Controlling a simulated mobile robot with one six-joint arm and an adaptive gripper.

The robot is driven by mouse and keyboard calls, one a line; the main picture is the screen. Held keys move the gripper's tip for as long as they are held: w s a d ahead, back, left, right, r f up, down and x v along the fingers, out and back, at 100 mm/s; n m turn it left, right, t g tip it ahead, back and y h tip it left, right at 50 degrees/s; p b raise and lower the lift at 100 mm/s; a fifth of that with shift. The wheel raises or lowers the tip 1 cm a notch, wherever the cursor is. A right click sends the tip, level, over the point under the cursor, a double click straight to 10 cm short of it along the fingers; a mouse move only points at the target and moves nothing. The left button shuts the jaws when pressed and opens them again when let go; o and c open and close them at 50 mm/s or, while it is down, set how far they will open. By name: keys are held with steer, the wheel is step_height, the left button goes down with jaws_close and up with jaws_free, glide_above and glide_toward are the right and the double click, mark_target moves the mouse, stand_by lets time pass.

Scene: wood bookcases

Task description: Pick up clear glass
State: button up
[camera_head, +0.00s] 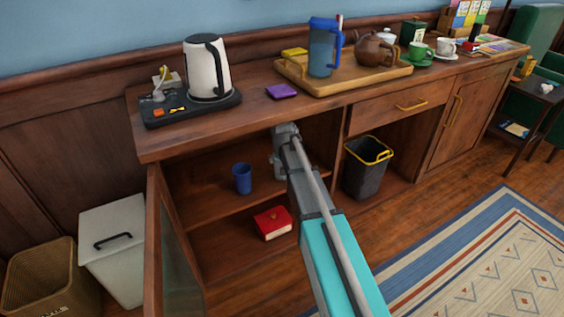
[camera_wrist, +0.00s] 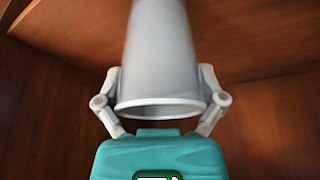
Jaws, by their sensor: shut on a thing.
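The clear glass (camera_wrist: 161,45) looks pale grey and fills the middle of the wrist view, with its round rim at the lower end. My gripper (camera_wrist: 160,78) is shut on the glass, one finger on each side. In the head view, my gripper (camera_head: 277,158) is inside the open cabinet under the counter, mostly hidden behind my arm. I cannot make out the glass in the head view, nor whether it touches the shelf.
A blue cup (camera_head: 242,179) stands on the shelf left of my arm. The countertop (camera_head: 250,112) overhangs my gripper. A cabinet door (camera_head: 172,245) stands open at the left, and a black bin (camera_head: 366,172) is right of my arm.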

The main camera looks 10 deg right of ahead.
steer(key=s+a+r+p, duration=0.1)
steer(key=s+r+p, duration=0.2)
steer(key=s, duration=1.5)
steer(key=shift+a, duration=0.3)
